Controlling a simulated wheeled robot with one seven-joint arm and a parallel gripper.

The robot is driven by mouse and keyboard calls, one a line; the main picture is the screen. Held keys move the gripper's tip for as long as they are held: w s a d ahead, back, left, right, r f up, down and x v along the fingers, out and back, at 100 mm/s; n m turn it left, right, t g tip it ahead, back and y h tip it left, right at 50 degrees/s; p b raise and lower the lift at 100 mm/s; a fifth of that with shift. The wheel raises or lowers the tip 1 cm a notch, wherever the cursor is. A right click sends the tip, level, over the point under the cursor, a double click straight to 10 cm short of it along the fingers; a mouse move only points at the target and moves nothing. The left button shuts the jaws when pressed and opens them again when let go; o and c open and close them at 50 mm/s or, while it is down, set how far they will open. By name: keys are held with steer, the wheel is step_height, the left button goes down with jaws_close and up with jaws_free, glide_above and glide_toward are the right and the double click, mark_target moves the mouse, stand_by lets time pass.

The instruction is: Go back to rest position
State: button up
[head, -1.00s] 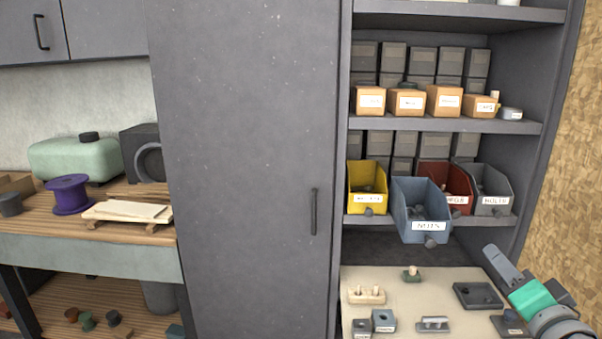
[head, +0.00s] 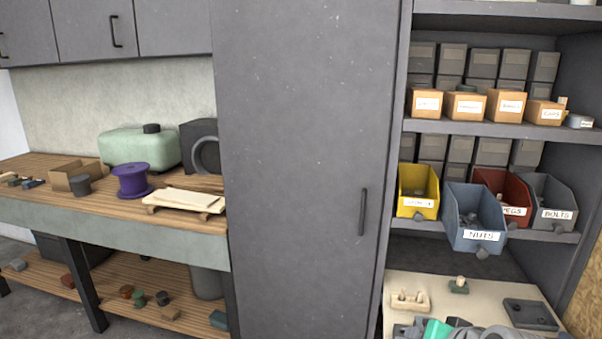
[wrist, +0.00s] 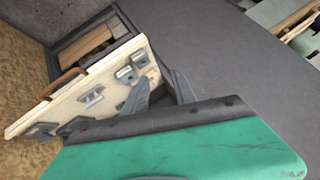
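My gripper (wrist: 160,82) shows in the wrist view with its two grey fingers apart and nothing between them. Its green housing fills the bottom of that view. In the head view only part of my green and grey arm end shows at the bottom edge, in front of the pale work board; the fingers cannot be made out there. The pale board (head: 398,284) carries small fixtures and blocks. In the wrist view the board (wrist: 75,105) appears tilted at the left, beyond the fingers.
A tall grey cabinet door (head: 300,170) stands in the middle. Right of it, shelves hold a yellow bin (head: 417,190), a blue nuts bin (head: 474,218), a red bin (head: 500,190) and a grey bolts bin (head: 553,203). A wooden workbench (head: 105,205) is at the left.

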steer(key=s+a+f+n+g, duration=0.65)
steer(key=s+a+f, duration=0.3)
steer(key=a, duration=0.25)
step_height(320, 180, up, 11)
steer(key=w+h+p, duration=0.1)
steer(key=p, duration=0.5)
steer(key=shift+w+a+f+m+p, duration=0.15)
steer(key=shift+m+p, duration=0.15)
steer(key=shift+m, duration=0.15)
